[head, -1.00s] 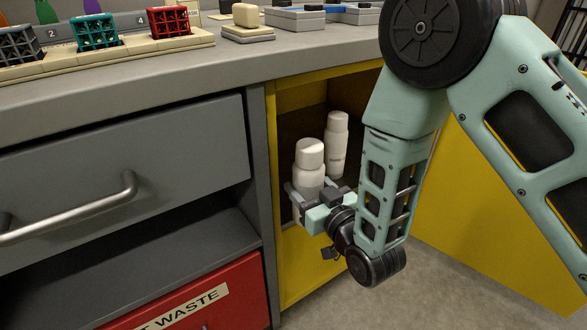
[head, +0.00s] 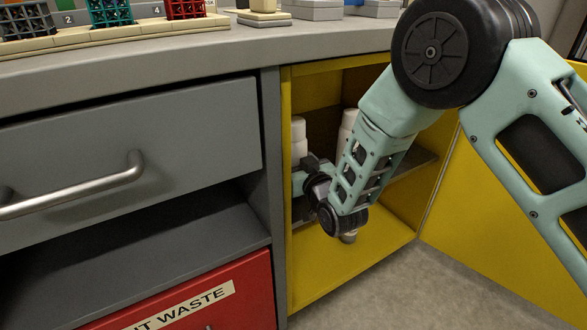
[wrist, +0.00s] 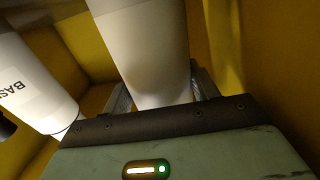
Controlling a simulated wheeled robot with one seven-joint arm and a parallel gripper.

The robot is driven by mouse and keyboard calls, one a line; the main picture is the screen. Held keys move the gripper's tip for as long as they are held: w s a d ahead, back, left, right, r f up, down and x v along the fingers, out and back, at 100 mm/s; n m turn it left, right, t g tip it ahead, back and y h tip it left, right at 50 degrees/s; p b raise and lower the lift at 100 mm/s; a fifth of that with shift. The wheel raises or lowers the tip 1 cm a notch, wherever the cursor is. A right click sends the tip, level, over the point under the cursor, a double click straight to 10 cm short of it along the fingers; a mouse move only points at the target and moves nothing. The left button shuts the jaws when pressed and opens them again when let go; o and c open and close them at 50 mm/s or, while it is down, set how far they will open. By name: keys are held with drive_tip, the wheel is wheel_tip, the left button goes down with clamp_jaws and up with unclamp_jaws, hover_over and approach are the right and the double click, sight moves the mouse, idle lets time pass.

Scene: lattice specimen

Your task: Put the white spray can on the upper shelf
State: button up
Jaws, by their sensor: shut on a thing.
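The white spray can (head: 299,132) is inside the yellow cabinet, near its left wall. In the wrist view the white can (wrist: 143,45) stands between my fingers. My gripper (head: 300,182) is shut on it, at about the height of the upper shelf (head: 415,172). My wrist hides the can's lower part in the head view, so I cannot tell whether its base touches the shelf. In the wrist view the gripper (wrist: 163,98) shows its fingers on either side of the can.
A second white container (head: 348,119) stands right of the can, partly behind my arm. A container lettered "BAS" (wrist: 32,85) is close to the gripper in the wrist view. The yellow door (head: 500,220) is open at right. A grey drawer unit (head: 130,130) adjoins at left.

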drive_tip(key=shift+f, duration=0.6)
drive_tip(key=o, duration=1.2)
drive_tip(key=shift+f, duration=0.2)
drive_tip(key=shift+r, duration=0.2)
drive_tip(key=shift+s+d, duration=0.2)
drive_tip(key=shift+s, duration=0.15)
drive_tip(key=p+v, duration=0.2)
drive_tip(key=v, duration=0.9)
drive_tip(key=shift+s+p, duration=0.15)
drive_tip(key=shift+p, duration=0.15)
